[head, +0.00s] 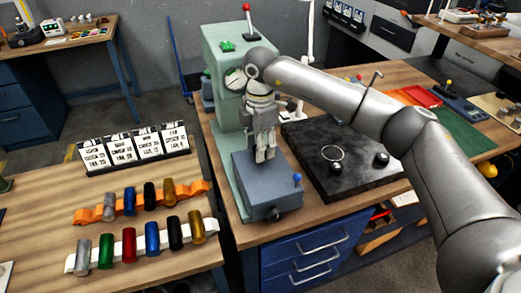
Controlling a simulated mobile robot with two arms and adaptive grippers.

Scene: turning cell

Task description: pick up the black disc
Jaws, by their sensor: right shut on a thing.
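My right gripper (265,152) points down over the grey-blue base of the green press-like machine (222,120). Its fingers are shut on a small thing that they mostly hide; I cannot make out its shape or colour. On the dark surface plate (330,190), right of the gripper, stand a dark round piece with a light ring (333,154) and a short black round piece (382,158). I cannot tell whether either is the black disc. My left gripper is not in view.
The machine's base (262,190) has a blue-knobbed lever, and its column stands close behind the gripper. Coloured cylinders lie in an orange rack (190,187) and a white rack (210,228) on the left table. A card stand (135,148) is behind them.

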